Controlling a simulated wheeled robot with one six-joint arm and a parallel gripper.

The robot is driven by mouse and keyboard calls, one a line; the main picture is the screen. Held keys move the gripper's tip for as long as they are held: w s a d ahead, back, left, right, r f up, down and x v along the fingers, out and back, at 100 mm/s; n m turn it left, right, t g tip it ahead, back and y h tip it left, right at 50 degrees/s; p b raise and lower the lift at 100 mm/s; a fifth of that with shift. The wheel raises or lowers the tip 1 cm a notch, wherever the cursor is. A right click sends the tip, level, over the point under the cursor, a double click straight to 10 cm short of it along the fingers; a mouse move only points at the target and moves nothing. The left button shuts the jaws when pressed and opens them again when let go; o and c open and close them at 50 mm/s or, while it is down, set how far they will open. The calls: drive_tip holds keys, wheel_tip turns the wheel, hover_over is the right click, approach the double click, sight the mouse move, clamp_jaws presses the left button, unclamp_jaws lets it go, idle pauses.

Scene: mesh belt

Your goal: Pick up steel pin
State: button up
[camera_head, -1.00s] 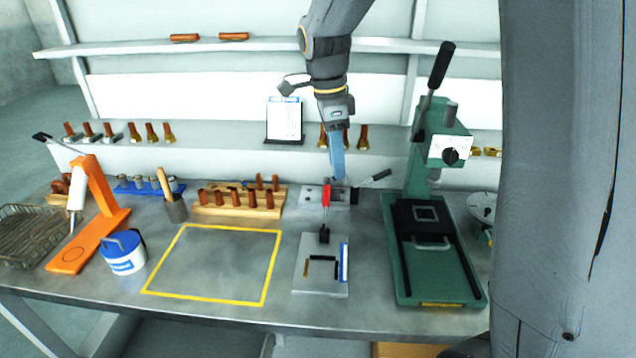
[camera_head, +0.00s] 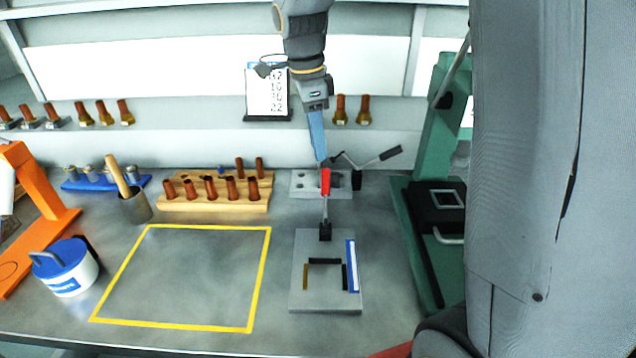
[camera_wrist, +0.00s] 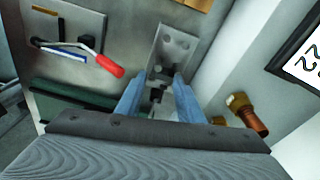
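My gripper (camera_head: 321,160) points down, its two blue fingers just over the small grey plate (camera_head: 303,184) at the back of the bench. In the wrist view my gripper (camera_wrist: 157,78) is open, with the fingers apart on either side of that plate's near end. A small dark part (camera_wrist: 156,93) shows between the fingers; I cannot tell whether it is gripped or part of the clamp. No steel pin can be made out for certain. A blue rack (camera_head: 72,184) at the left holds several grey metal cylinders, which may be pins.
A red-handled clamp (camera_head: 325,182) stands on the front fixture plate (camera_head: 325,300). A black-handled lever (camera_head: 378,158) lies right of my gripper. A green press (camera_head: 425,190) stands at right. A wooden block (camera_head: 215,205) holds several brown pegs. The yellow-outlined area (camera_head: 185,275) is clear.

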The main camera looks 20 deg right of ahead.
drive_tip(key=shift+s+d+f+p, duration=0.1)
drive_tip(key=shift+f+p, duration=0.25)
drive_tip(key=shift+f, duration=1)
drive_tip(key=shift+s+d+f+p, duration=0.15)
drive_tip(key=shift+f+p, duration=0.25)
drive_tip(key=shift+f, duration=0.9)
drive_tip(key=shift+s+d+f+p, duration=0.1)
drive_tip(key=shift+f+p, duration=0.25)
drive_tip(key=shift+f, duration=1)
drive_tip(key=shift+c, duration=0.3)
clamp_jaws()
